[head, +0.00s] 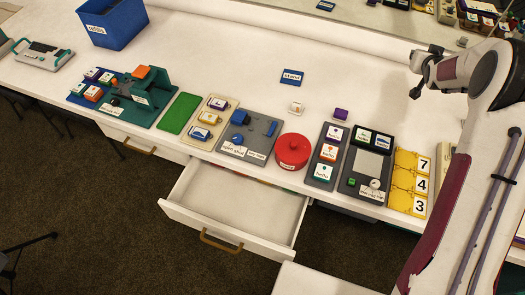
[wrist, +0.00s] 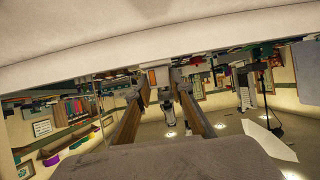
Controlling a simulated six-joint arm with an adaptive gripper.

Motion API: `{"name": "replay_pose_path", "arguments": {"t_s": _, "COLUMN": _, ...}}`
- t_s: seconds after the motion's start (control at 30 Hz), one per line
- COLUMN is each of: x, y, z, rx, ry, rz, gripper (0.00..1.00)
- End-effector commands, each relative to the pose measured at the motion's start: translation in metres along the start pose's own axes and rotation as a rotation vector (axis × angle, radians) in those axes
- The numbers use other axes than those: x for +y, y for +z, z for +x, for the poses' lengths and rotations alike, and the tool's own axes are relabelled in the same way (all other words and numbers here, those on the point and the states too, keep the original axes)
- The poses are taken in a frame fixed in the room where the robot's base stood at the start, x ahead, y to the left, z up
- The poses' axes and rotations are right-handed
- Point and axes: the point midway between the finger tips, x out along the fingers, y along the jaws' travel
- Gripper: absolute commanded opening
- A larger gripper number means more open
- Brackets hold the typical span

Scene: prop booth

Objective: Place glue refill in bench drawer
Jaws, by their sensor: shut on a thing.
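My gripper (head: 416,76) is raised over the right part of the bench, well away from the drawer. In the wrist view its fingers (wrist: 160,92) close toward a small pale thing with an orange patch (wrist: 158,77) at the tips. The gripper is shut on it; I cannot read any label, so I cannot tell for sure that it is the glue refill. The bench drawer (head: 207,222) is pulled out, with a brass handle, and its floor looks empty. A closed drawer front (head: 145,142) is to its left.
A red round lidded pot (head: 292,151), a blue-grey switch panel (head: 250,134) and label trays (head: 327,157) line the bench edge above the drawer. A small white block (head: 297,107) and a blue sign (head: 293,77) stand behind. A blue bin (head: 112,24) is at far left.

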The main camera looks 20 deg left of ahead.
Motion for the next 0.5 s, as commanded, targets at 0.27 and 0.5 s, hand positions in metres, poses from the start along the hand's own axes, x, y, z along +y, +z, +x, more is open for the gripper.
{"name": "replay_pose_path", "arguments": {"t_s": 0.27, "x": -0.027, "y": 0.006, "z": -0.016, "rx": 0.002, "ry": -0.084, "rz": -0.047, "gripper": 0.04}}
{"name": "replay_pose_path", "arguments": {"t_s": 0.5, "x": -0.059, "y": 0.016, "z": -0.036, "rx": 0.002, "ry": -0.187, "rz": -0.103, "gripper": 0.04}}
